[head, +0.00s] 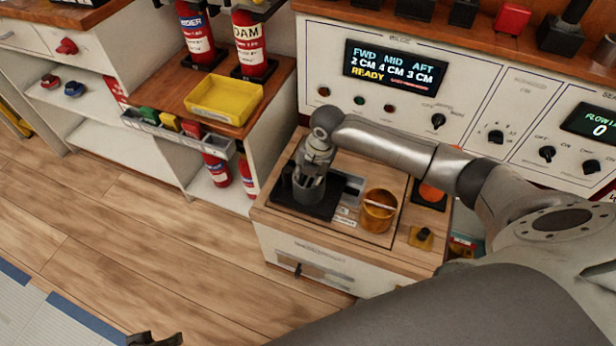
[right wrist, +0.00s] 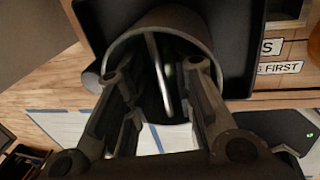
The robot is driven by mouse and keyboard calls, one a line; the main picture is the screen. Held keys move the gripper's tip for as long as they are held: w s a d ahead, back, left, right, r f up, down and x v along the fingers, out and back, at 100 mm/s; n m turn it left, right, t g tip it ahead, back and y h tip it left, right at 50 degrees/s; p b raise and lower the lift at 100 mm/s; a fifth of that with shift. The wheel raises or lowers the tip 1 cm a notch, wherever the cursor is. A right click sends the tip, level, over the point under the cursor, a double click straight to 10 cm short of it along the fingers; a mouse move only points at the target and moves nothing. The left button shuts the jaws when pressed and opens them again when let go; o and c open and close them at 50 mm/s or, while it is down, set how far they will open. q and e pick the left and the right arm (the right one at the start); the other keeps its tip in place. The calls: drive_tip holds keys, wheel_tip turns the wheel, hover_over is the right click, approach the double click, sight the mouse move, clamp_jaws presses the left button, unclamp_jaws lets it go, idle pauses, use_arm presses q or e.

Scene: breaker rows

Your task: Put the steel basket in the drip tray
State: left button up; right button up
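The steel basket (right wrist: 205,30) is a grey cylinder with a bar handle (right wrist: 158,80) across its mouth. In the head view the basket (head: 309,194) appears upright on the black drip tray (head: 326,211), mostly hidden under my right gripper (head: 311,178). In the right wrist view the two fingers of my right gripper (right wrist: 160,65) are spread at the basket's mouth, one on each side of the handle, with gaps visible. The black tray (right wrist: 238,60) shows around the basket. Part of my left gripper (head: 155,340) shows at the bottom edge of the head view.
A brass bucket (head: 378,211) stands right of the tray on the wooden counter (head: 405,245). A yellow bin (head: 224,99) and fire extinguishers (head: 251,48) stand on the left shelf unit. A control panel (head: 330,100) rises behind. The floor (head: 130,220) at left is clear.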

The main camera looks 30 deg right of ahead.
drive_tip(key=shift+r, duration=0.45)
use_arm(q)
wheel_tip(320, 180, down, 11)
drive_tip(key=p, duration=0.3)
drive_tip(key=shift+g, duration=0.3)
use_arm(e)
wheel_tip(320, 180, up, 11)
drive_tip(key=s+d, duration=0.1)
drive_tip(key=shift+s+d, duration=0.25)
drive_tip(key=shift+s, duration=0.15)
use_arm(q)
drive_tip(key=shift+d, duration=0.15)
use_arm(e)
drive_tip(key=shift+d, duration=0.1)
